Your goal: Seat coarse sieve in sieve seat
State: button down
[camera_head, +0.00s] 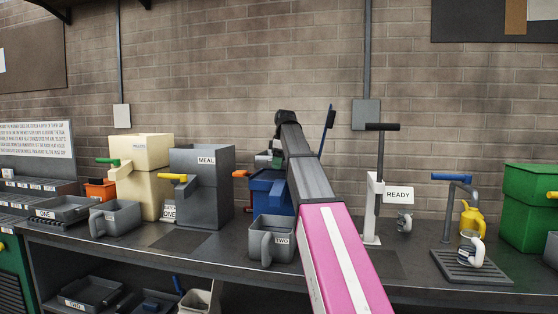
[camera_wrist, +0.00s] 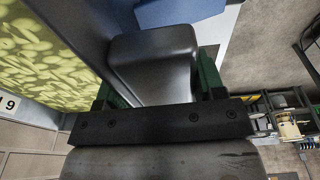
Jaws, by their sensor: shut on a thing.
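In the wrist view my gripper (camera_wrist: 160,80) is shut on a smooth dark grey block-like grip (camera_wrist: 150,55) between its green fingers. A larger dark grey face joins it at the upper left. I see no mesh, so I cannot tell whether this is the coarse sieve. In the head view my arm hides most of the gripper and what it holds. A blue machine (camera_head: 262,186) stands behind my arm, and a blue surface (camera_wrist: 180,10) shows beyond the grip in the wrist view. I cannot make out the sieve seat.
A grey MEAL hopper (camera_head: 202,185), a cream hopper (camera_head: 150,160) and the TWO cup (camera_head: 281,250) stand on the bench. A READY stand (camera_head: 376,215), a drain tray (camera_head: 470,268) and a green bin (camera_head: 528,210) are at the right. Some benchtop between them is bare.

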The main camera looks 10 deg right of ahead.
aim_at(278, 182)
jog(key=shift+f, duration=0.2)
dwell(0.4)
jog(key=shift+f, duration=0.65)
jog(key=shift+f, duration=0.55)
dwell(0.6)
jog(key=shift+f, duration=1.05)
dwell(0.9)
grip_release()
